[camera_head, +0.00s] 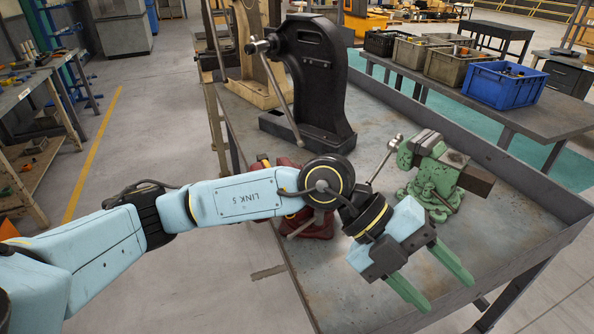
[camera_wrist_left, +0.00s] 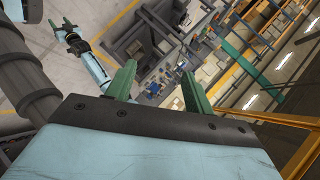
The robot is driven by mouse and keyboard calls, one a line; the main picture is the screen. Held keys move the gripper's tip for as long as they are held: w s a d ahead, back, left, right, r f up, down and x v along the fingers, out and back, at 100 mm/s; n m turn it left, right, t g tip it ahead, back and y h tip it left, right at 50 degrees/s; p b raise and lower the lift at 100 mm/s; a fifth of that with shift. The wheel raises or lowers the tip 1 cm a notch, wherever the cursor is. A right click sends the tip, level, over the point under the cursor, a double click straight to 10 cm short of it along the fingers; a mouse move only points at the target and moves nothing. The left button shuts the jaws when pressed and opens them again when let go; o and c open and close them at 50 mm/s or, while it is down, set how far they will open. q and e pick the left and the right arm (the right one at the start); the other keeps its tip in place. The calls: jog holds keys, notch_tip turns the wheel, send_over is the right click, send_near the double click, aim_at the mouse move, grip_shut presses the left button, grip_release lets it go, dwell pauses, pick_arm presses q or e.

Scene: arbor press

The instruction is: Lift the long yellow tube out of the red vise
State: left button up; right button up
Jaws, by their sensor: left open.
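The red vise (camera_head: 318,224) stands on the grey workbench, largely hidden behind my left arm. A small yellow bit (camera_head: 263,160) shows at its far left; I cannot tell whether it is the long yellow tube, most of which would be hidden. My left gripper (camera_head: 448,290) is open and empty over the front right of the bench, to the right of the red vise. Its two green fingers also show apart in the left wrist view (camera_wrist_left: 160,82). A small pale-blue arm with a gripper (camera_wrist_left: 65,27) shows there, apparently my right one; its jaw state is unclear.
A green vise (camera_head: 435,180) stands just behind my left gripper. A tall black arbor press (camera_head: 320,80) stands at the back of the bench. The bench (camera_head: 560,205) has a raised right edge. A blue crate (camera_head: 500,88) and grey bins are on another table behind.

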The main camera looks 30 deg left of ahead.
pick_arm(q)
jog(key=w+a+f+n+t+y, duration=0.2)
jog(key=w+a+f+y, duration=0.2)
jog(key=w+a+y, duration=0.5)
jog(key=w+a+r+n+t+y, duration=0.1)
jog(key=w+a+r+n+y, duration=0.15)
jog(key=a, duration=0.65)
jog(key=w+a+r+n+t+y, duration=0.15)
jog(key=a+y, duration=0.25)
jog(key=a, duration=0.5)
jog(key=shift+n, duration=0.4)
jog(key=x, duration=0.4)
jog(key=p+x, duration=0.1)
jog(key=x, duration=0.3)
jog(key=p+x, duration=0.1)
jog(key=x, duration=0.3)
jog(key=shift+s+f, duration=0.3)
jog(key=shift+f, duration=0.15)
jog(key=shift+c, duration=0.2)
grip_shut()
jog(key=shift+w+d+r+b, duration=0.15)
jog(key=shift+w+b, duration=0.1)
jog(key=shift+b, duration=0.15)
jog(key=shift+r+p, duration=1.7)
jog(key=shift+r, duration=2.1)
